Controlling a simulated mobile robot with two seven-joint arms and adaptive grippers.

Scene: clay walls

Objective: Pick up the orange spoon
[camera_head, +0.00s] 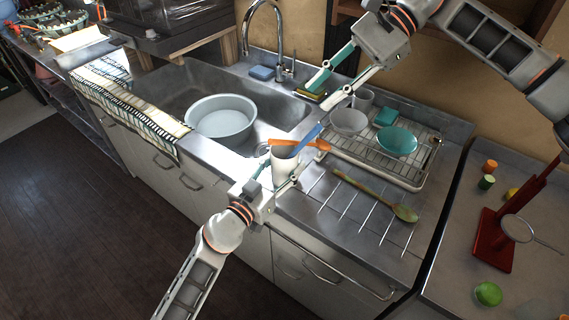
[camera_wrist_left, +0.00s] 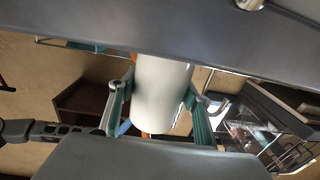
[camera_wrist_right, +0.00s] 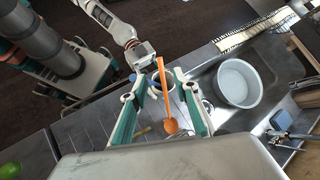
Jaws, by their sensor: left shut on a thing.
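The orange spoon (camera_head: 312,144) stands tilted in a white cup (camera_head: 284,166) near the sink's front corner, beside a blue utensil (camera_head: 307,138). In the right wrist view the spoon (camera_wrist_right: 168,108) shows full length, bowl toward me. My left gripper (camera_head: 274,186) is shut around the cup; the left wrist view shows the cup (camera_wrist_left: 160,95) between its fingers. My right gripper (camera_head: 333,86) is open and empty above and behind the cup. In the right wrist view the spoon appears between its spread fingers (camera_wrist_right: 160,82), but the gap in depth is unclear.
A round pale basin (camera_head: 220,120) sits in the sink, left of the cup. The dish rack (camera_head: 425,170) holds a bowl and a teal plate (camera_head: 397,142). A green-and-brown spoon (camera_head: 403,213) lies on the drainboard. The faucet (camera_head: 281,40) rises behind the sink.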

